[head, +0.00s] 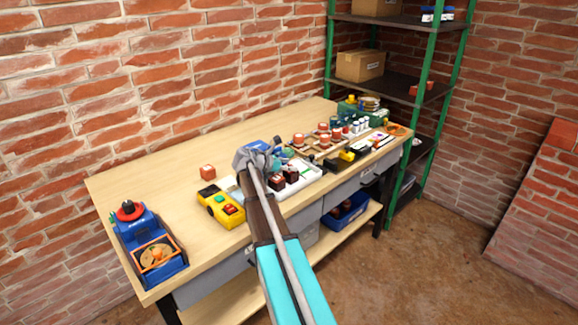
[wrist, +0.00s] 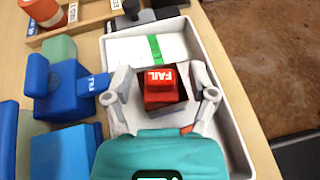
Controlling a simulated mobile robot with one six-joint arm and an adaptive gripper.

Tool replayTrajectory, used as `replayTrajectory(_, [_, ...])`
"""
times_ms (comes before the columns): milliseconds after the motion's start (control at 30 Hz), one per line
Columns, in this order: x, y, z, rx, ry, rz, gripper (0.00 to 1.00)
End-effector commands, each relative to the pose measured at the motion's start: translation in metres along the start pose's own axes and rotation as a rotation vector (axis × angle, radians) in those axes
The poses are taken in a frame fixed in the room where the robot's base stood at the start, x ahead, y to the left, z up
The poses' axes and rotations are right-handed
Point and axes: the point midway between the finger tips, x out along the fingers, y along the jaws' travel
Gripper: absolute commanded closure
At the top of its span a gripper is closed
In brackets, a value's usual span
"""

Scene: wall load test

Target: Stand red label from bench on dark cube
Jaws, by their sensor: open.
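In the wrist view a red label (wrist: 160,84) with white FAIL lettering sits over the top of a dark cube (wrist: 165,108), inside a white tray (wrist: 228,130). My gripper (wrist: 161,94) is open, with one grey finger on each side of the label and cube. I cannot tell whether the fingers touch either. In the head view my gripper (head: 256,158) is over the bench (head: 150,185), at the left of the tray area.
A blue machine (head: 148,245) stands at the bench's left end. Blue parts (wrist: 62,90) crowd the tray's left side. The bench's back left is clear.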

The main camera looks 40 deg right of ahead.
Motion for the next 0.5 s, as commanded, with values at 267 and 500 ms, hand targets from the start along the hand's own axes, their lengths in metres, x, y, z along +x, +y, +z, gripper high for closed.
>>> replayTrajectory(267, [-0.011, 0.000, 0.004, 0.000, 0.000, 0.000, 0.27])
replayTrajectory(500, [-0.045, 0.000, 0.005, -0.001, 0.000, 0.001, 0.27])
